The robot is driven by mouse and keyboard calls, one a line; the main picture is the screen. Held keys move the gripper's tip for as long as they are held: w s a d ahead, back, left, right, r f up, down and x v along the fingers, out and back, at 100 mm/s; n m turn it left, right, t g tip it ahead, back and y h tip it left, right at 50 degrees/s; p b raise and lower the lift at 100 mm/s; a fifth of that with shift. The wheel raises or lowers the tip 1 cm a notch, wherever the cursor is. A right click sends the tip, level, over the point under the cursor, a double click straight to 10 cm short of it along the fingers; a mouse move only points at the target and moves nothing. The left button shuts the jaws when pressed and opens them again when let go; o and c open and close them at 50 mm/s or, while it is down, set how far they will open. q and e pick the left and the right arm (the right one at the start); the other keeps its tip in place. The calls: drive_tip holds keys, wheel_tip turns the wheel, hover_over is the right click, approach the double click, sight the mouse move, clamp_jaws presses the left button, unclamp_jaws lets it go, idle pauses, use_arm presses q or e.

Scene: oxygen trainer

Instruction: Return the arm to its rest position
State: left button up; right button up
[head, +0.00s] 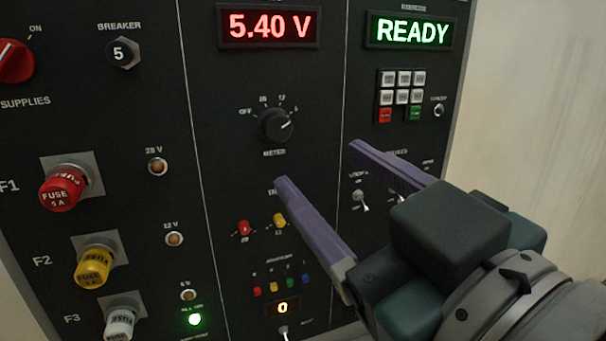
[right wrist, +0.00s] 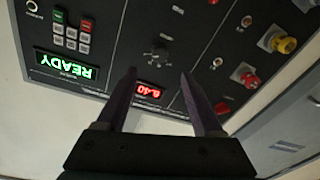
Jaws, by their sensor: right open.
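My right gripper (head: 315,160) comes in from the lower right in the head view, in front of the black panel (head: 230,140). Its two purple fingers are spread apart with nothing between them. In the right wrist view the fingers (right wrist: 160,75) are also apart and empty, with the panel upside down beyond them. The meter knob (head: 275,125) is just above and left of the fingertips in the head view and apart from them. My left gripper is in neither view.
The red display (head: 268,26) reads 5.40 V and the green display (head: 410,32) reads READY. A keypad (head: 401,90) sits below READY. Fuse holders, a red one (head: 62,190), a yellow one (head: 92,268) and a white one (head: 120,322), stick out at left. A bare wall (head: 535,110) is at right.

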drive_tip(key=s+d+f+m+g+h, duration=0.2)
drive_tip(key=d+f+g, duration=0.1)
drive_tip(key=f, duration=0.2)
drive_tip(key=s+d+f+m+g+h, duration=0.1)
drive_tip(key=s+d+f+g+h, duration=0.1)
drive_tip(key=s+d+f+g, duration=0.3)
drive_tip(key=s+d+f+m+g+h, duration=0.1)
drive_tip(key=s+d+f+m+g, duration=0.1)
drive_tip(key=s+d+f+g, duration=0.3)
drive_tip(key=s+d+f+m+g+h, duration=0.1)
drive_tip(key=s+d+f+h, duration=0.15)
drive_tip(key=s, duration=0.45)
wheel_tip(320, 180, up, 34)
drive_tip(key=a+p, duration=0.1)
drive_tip(key=p, duration=3.3)
drive_tip(key=shift+y, duration=0.35)
drive_tip(key=shift+w, duration=0.1)
